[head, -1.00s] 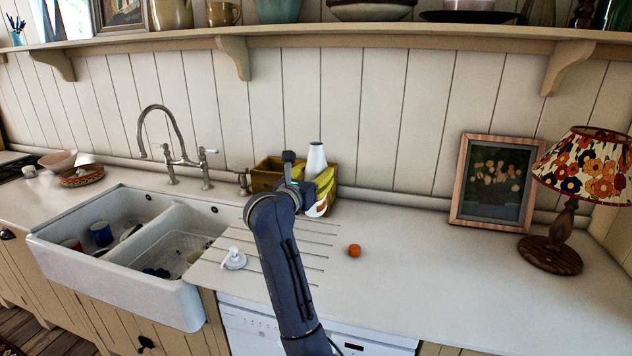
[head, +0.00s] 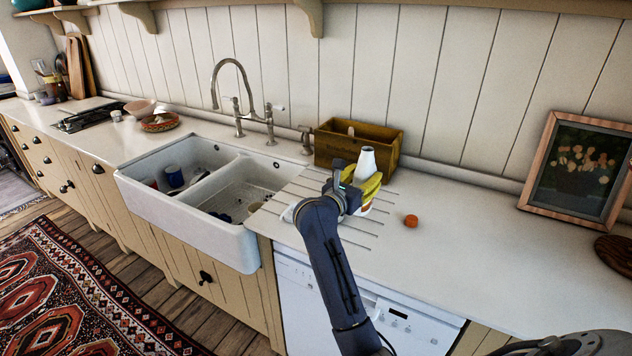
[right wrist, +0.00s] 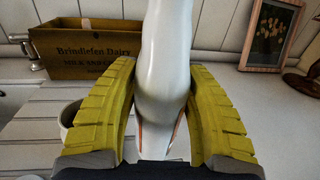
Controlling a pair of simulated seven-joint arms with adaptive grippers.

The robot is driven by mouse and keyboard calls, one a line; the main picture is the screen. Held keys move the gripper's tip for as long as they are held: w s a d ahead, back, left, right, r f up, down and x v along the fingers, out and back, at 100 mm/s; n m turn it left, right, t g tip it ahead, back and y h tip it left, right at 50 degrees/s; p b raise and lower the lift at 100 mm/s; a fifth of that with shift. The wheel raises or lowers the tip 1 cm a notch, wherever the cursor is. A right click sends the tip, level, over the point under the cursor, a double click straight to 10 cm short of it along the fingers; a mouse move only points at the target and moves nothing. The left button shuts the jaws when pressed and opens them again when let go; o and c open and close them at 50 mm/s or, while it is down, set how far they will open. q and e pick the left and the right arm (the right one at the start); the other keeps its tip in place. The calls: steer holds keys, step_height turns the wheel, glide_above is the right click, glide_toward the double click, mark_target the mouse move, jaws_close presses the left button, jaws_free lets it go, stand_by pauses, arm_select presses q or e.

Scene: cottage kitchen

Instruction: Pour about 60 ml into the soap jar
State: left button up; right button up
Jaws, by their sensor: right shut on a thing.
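My right gripper (head: 364,188) is shut on a white bottle (head: 367,161) with an orange-marked label. The bottle looks about upright, low over the drainer side of the counter. The right wrist view shows the bottle (right wrist: 163,70) between both yellow finger pads (right wrist: 160,110). A pale, round-rimmed vessel (right wrist: 67,116), perhaps the soap jar, shows in part behind the left pad there; my arm and gripper hide it in the head view. A white pump top (head: 289,213) lies on the counter, partly behind my arm. An orange cap (head: 411,221) lies right of the bottle. My left gripper is not in view.
A wooden crate (head: 331,147) stands against the wall behind the bottle. The white double sink (head: 235,240) with dishes is to the left, its tap (head: 239,108) behind. A framed picture (head: 533,192) stands at the right.

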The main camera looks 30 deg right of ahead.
steer(key=shift+w+a+r, duration=0.2)
steer(key=shift+w+a, duration=0.05)
steer(key=shift+a, duration=0.2)
steer(key=shift+n, duration=0.5)
